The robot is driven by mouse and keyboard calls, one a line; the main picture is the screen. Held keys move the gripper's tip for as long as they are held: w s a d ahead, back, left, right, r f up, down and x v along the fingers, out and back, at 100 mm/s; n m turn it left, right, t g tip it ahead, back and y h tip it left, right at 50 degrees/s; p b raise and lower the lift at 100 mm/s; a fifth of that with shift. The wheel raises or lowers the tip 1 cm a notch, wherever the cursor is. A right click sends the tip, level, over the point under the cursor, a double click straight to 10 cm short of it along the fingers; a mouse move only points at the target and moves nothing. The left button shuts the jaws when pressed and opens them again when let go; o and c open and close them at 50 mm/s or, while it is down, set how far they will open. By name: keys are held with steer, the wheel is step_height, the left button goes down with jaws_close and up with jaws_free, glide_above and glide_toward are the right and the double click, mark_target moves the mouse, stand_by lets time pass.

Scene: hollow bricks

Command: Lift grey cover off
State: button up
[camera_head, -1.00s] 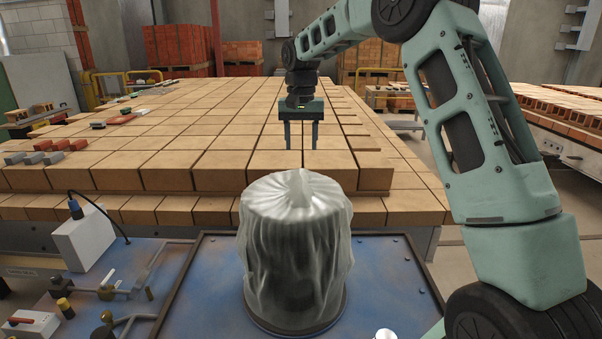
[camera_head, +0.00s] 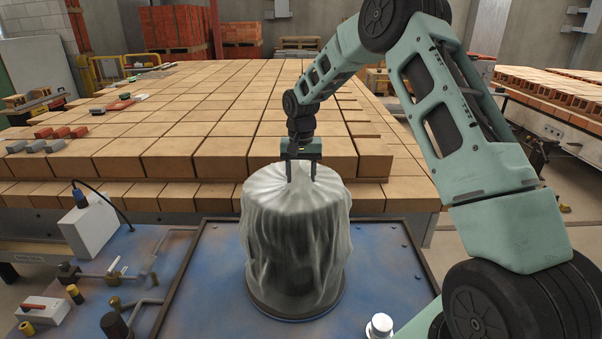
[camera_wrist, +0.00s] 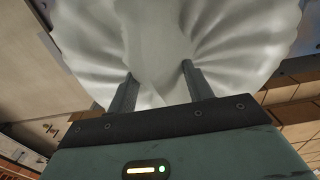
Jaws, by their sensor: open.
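A pale grey draped cover (camera_head: 296,235) hangs in folds over an upright round object on the blue panel. What is under it is hidden, except a dark round base rim (camera_head: 292,309) at the bottom. My gripper (camera_head: 301,178) points down at the gathered top of the cover, its two fingers apart. In the wrist view the cover (camera_wrist: 165,45) fills the upper middle, and the fingers of my gripper (camera_wrist: 158,82) stand at either side of its central gathered part. I cannot tell whether they touch the cloth.
The blue panel (camera_head: 210,290) has a raised dark frame. A white box (camera_head: 88,231) with a cable and several pipe fittings are at left. A white knob (camera_head: 380,325) is at front right. Rows of bricks (camera_head: 200,150) lie behind the cover.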

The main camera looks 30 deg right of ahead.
jaws_close()
step_height(320, 180, up, 41)
steer(key=p, duration=1.3)
steer(key=shift+f, duration=0.2)
stand_by(2.1)
